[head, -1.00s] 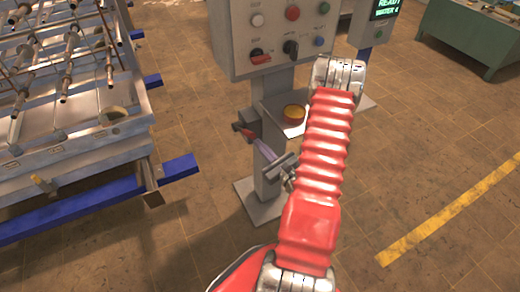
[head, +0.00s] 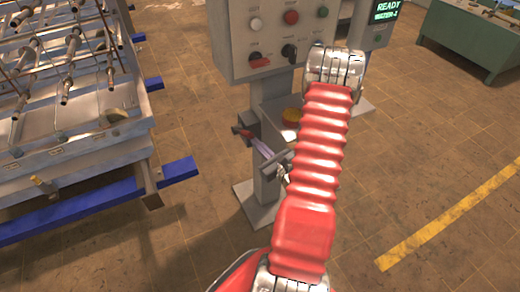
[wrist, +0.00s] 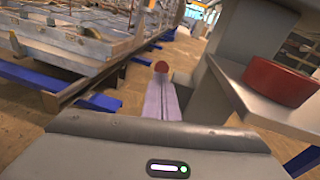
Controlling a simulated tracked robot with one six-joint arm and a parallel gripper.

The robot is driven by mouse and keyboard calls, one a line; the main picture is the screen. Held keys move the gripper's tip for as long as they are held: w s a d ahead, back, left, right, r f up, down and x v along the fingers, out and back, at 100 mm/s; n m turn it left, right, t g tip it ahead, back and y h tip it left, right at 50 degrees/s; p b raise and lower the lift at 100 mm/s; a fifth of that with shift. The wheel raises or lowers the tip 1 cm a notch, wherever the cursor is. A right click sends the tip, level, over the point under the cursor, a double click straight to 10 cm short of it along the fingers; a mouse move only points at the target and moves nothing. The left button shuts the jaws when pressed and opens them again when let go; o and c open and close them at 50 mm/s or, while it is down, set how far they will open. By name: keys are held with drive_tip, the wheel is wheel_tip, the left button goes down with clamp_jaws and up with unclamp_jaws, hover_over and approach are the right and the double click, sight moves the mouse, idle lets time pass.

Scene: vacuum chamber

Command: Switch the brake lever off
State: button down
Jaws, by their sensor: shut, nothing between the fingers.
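The brake lever (head: 246,134), a short lever with a red end, sticks out to the left from a dark bracket on the pedestal's column. In the wrist view its round red knob (wrist: 160,66) shows just beyond my fingertips. My gripper (head: 260,147) has its pale purple fingers closed together and empty, pointing at the lever from the front right. In the wrist view the fingers (wrist: 160,98) line up under the knob. I cannot tell whether they touch it. The lever's shaft is mostly hidden behind the fingers.
The grey control panel (head: 235,62) with knobs and buttons is above the lever. A metal rack with a blue beam (head: 90,207) stands left.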

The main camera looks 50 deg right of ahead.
drive_tip(key=f+v, duration=0.3)
drive_tip(key=v, duration=0.9)
drive_tip(key=shift+s, duration=0.45)
drive_tip(key=shift+d+f, duration=0.1)
